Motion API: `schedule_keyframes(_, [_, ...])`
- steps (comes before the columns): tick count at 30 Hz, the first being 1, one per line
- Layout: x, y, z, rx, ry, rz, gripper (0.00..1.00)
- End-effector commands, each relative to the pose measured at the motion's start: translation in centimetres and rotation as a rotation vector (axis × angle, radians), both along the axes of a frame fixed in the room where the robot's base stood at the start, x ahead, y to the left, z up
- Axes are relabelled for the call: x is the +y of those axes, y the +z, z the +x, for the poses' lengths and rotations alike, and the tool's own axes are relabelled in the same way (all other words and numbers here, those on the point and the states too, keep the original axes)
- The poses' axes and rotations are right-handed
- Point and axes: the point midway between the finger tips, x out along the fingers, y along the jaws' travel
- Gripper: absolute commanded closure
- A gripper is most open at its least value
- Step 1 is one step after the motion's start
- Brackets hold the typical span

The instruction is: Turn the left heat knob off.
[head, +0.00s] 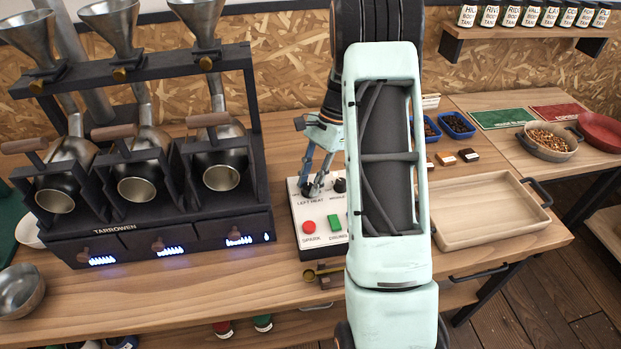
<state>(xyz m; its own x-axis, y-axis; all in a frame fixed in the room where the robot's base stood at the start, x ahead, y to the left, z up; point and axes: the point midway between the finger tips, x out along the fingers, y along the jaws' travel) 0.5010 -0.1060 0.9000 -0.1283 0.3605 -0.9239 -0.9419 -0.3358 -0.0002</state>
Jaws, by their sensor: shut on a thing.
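A white control panel (300,240) stands on the bench right of the roaster. Its "LEFT HEAT" label shows just below my gripper (311,190). My gripper reaches down from my arm and its fingertips are shut around the left heat knob, which they mostly hide. I cannot read the knob's pointer. A dark second knob (340,185) sits just to the right, beside my arm. The three-drum roaster (112,231) shows blue-white flame displays on its front, one under each drum, all lit.
A red button (309,227) and a green button (334,222) sit on the panel below the knobs. My arm hides the panel's right side. A wooden tray (490,225) lies right of my arm. A metal bowl (20,291) stands at the left edge.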

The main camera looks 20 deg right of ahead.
Motion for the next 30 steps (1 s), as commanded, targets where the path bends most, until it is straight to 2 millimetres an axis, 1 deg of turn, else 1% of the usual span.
schedule_keyframes(30, [0.62, 0.02, 0.41, 0.000, 0.970, 0.001, 1.00])
